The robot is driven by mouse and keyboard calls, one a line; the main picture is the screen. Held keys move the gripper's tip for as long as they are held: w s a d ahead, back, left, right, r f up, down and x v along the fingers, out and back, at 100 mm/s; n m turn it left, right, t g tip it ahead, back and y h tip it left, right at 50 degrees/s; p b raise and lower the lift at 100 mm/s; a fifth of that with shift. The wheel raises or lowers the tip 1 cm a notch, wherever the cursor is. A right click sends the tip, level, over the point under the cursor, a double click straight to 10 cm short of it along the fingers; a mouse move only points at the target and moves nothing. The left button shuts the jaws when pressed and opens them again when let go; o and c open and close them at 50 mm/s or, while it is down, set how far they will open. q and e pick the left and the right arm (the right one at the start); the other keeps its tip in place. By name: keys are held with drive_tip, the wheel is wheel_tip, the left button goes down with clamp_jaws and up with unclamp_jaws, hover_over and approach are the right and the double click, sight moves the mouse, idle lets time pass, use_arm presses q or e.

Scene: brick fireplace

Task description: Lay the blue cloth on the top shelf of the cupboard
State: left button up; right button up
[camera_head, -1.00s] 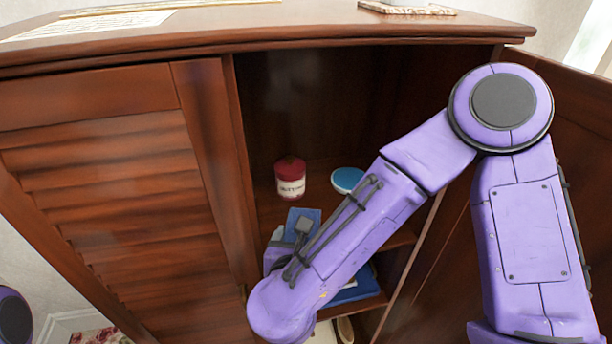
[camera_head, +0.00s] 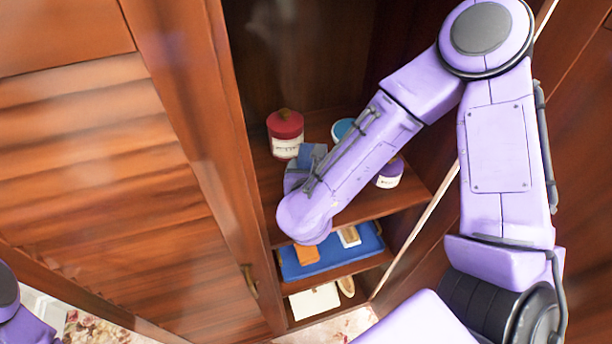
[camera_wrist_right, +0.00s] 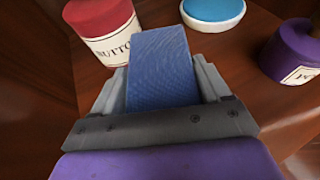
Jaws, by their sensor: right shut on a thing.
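The blue cloth (camera_head: 313,153) is a folded, textured piece in my right gripper (camera_head: 300,176). In the right wrist view, the cloth (camera_wrist_right: 161,65) sticks out between the two fingers of the right gripper (camera_wrist_right: 162,88), which is shut on it. The gripper is at the cupboard's top shelf (camera_head: 352,208), just in front of a red-lidded jar (camera_head: 286,135). I cannot tell whether the cloth touches the shelf. My forearm hides part of the shelf. Only a piece of my left arm shows at the left edge; its gripper is out of view.
A blue-lidded tub (camera_wrist_right: 212,12) and a purple jar (camera_head: 391,173) stand on the top shelf right of the cloth. A blue tray (camera_head: 330,263) with small items is on the shelf below. The louvred left door (camera_head: 95,180) is closed; the right side is open.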

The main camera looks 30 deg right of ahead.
drive_tip(key=f+b, duration=0.1)
drive_tip(key=f, duration=0.1)
drive_tip(key=s+f+b, duration=0.1)
drive_tip(key=shift+d+f+b, duration=0.25)
drive_tip(key=shift+f+b, duration=0.05)
drive_tip(key=shift+b, duration=0.05)
drive_tip(key=shift+w, duration=0.45)
drive_tip(key=shift+s+f, duration=0.15)
use_arm(q)
drive_tip(key=f, duration=0.1)
drive_tip(key=s+f, duration=0.1)
drive_tip(key=shift+a+f, duration=0.1)
drive_tip(key=shift+f, duration=0.2)
use_arm(e)
drive_tip(key=o, duration=1)
drive_tip(key=shift+r, duration=0.2)
